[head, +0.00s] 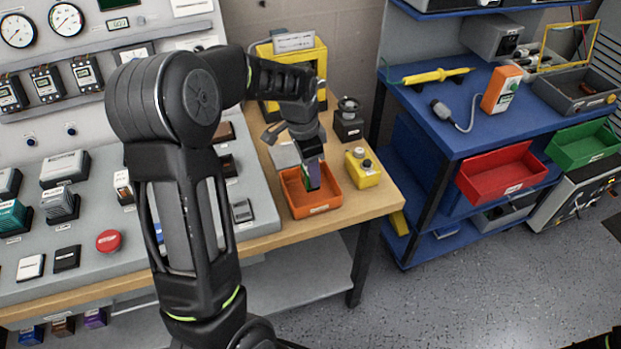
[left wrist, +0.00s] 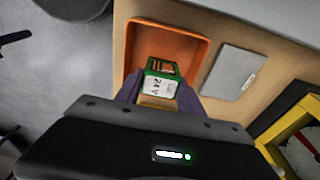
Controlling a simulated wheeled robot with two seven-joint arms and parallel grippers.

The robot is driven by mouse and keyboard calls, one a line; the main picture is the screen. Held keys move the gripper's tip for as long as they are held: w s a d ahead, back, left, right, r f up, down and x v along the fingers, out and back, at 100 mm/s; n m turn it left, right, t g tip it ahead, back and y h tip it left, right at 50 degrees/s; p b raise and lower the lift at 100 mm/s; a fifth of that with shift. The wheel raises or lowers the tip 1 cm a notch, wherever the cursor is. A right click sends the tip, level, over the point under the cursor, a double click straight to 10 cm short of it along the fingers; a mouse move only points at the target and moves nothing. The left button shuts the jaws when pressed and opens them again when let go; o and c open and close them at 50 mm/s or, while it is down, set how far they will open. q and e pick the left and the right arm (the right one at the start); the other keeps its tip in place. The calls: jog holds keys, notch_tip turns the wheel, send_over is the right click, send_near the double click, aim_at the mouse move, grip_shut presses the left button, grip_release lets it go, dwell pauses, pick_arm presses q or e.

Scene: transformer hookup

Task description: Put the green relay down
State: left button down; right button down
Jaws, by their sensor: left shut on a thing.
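The green relay (left wrist: 160,80) shows a white label and a green rim in the left wrist view. My left gripper (left wrist: 160,95) is shut on it, with a finger on either side. In the head view, my left gripper (head: 312,170) points down over the orange tray (head: 318,210) on the wooden bench. The tray also shows in the left wrist view (left wrist: 203,48), around and beyond the relay. I cannot tell whether the relay touches the tray's floor. My right gripper is not in view.
A yellow box with a knob (head: 363,170) stands right of the tray. A grey plate (left wrist: 230,71) lies beside the tray. The sloping control panel (head: 85,235) is at left. A blue cart (head: 470,115) with a red bin (head: 500,173) stands at right.

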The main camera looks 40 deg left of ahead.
aim_at(304, 170)
pick_arm(q)
jog(key=shift+f, duration=1.9)
jog(key=shift+f, duration=0.1)
jog(key=c, duration=0.7)
grip_release()
jog(key=r, duration=0.4)
jog(key=s+r, duration=0.1)
jog(key=r, duration=0.3)
jog(key=a+r, duration=0.1)
jog(key=r, duration=0.3)
jog(key=shift+s+r, duration=0.1)
jog(key=shift+s, duration=0.05)
